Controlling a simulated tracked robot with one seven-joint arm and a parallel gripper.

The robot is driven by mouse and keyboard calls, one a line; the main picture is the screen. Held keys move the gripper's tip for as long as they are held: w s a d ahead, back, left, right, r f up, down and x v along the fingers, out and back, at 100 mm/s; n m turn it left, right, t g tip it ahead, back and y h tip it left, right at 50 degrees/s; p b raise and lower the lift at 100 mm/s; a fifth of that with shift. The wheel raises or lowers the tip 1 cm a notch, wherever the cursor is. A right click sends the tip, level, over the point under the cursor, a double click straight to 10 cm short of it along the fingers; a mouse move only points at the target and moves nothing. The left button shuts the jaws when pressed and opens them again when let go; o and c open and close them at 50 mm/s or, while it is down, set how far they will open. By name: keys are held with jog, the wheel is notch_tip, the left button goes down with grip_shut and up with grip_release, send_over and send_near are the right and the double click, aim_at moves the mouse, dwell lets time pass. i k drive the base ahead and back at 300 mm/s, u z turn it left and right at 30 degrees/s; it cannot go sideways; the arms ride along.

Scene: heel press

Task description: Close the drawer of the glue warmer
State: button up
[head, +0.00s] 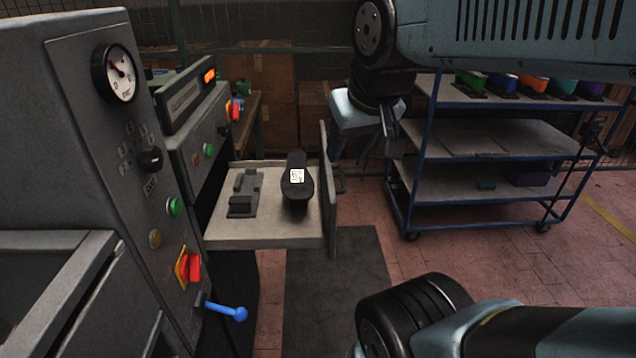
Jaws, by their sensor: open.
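The glue warmer (190,120) is the grey unit with an orange display, at left of centre in the head view. Its drawer (265,233) is pulled out to the right, its front panel (329,190) upright at the right end. In the drawer lie a dark stepped block (243,195) and a dark rounded piece with a white label (297,190). My gripper (364,145) points down just right of and beyond the front panel. It is open, with nothing seen between its fingers. Whether it touches the panel cannot be told.
A grey machine with a gauge (116,73), a red-yellow switch (190,266) and a blue-knobbed lever (226,311) stands at the near left. A blue shelf trolley (480,187) with coloured bins stands to the right. A dark mat (335,300) lies on the open floor.

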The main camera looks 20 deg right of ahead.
aim_at(252, 211)
jog(key=z, duration=1)
jog(key=i, duration=0.1)
jog(key=u, duration=2.55)
jog(key=k, duration=1.2)
jog(key=z, duration=1.2)
jog(key=i, duration=1)
